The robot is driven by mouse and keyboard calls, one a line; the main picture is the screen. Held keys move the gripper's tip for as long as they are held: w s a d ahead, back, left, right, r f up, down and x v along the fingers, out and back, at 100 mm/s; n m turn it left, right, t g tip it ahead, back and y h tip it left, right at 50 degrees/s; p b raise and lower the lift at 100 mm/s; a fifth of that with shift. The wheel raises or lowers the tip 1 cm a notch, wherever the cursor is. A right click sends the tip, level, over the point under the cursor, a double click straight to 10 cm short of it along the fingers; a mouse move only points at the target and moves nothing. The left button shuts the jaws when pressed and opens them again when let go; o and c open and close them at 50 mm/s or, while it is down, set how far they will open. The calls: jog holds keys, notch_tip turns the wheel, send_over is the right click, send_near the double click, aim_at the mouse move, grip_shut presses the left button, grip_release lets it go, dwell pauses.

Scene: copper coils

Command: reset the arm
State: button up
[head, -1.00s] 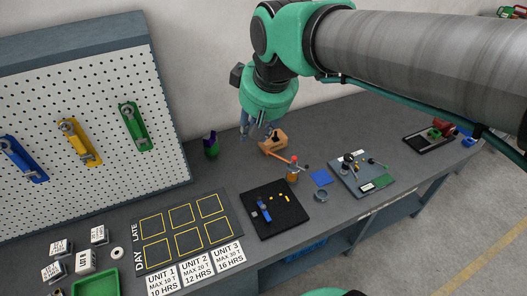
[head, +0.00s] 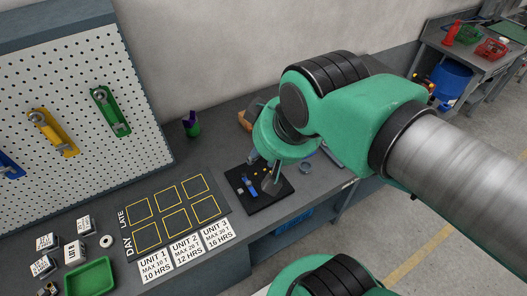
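My arm reaches in from the right side of the head view, bent at a large green joint. My gripper (head: 262,172) hangs below it, over the black mat (head: 268,204) on the workbench. Its two grey fingers show apart, with nothing seen between them. A blue tool (head: 251,188) and small yellow pieces lie on the mat, close below the fingers in the picture. The exact height of the gripper above the mat is hard to tell. The arm hides much of the bench's right part.
A board with yellow-outlined squares (head: 168,212) and unit labels lies left of the mat. Small white cards, a white ring (head: 106,241) and a green tray (head: 90,277) are further left. A green cup (head: 192,127) stands behind. A wooden block (head: 244,118) is partly hidden.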

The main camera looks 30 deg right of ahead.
notch_tip(320, 180, down, 8)
jog(key=b, duration=0.8)
jog(key=shift+f+b, duration=0.25)
jog(key=shift+b, duration=0.05)
jog(key=shift+o, duration=0.6)
dwell(0.4)
